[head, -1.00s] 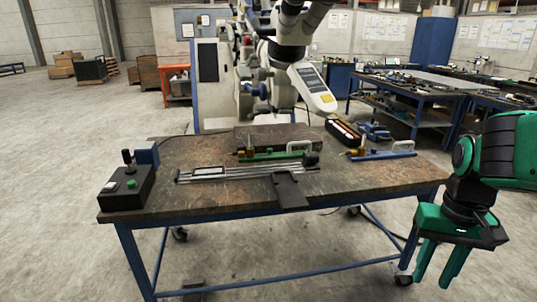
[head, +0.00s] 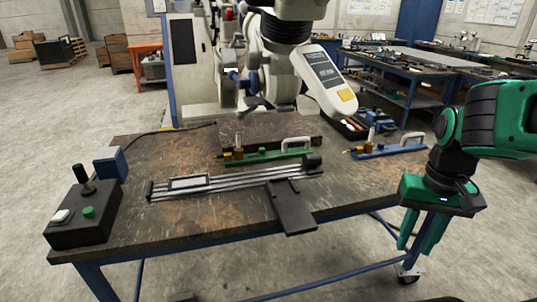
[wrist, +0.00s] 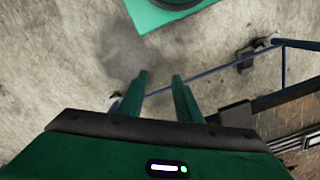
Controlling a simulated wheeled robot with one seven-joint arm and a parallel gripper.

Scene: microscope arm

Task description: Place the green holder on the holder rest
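The green holder (head: 268,157) is a long green bar with a pale loop handle at its right end and brass-coloured parts at its left. It lies on the worn worktable (head: 225,215), in front of a dark raised block. I cannot tell for sure which piece is the holder rest; a black plate (head: 291,208) at the front of a silver rail assembly juts toward the table's front edge. My gripper (head: 417,240) is open and empty, pointing down beyond the table's right side, well apart from the green holder. The wrist view shows its two fingers apart (wrist: 161,85) over the floor.
A blue holder (head: 388,150) with a similar handle lies at the table's right. A black control box (head: 84,215) with a joystick stands at the left. A white instrument head (head: 322,80) overhangs the back. The silver rails (head: 235,185) cross the middle.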

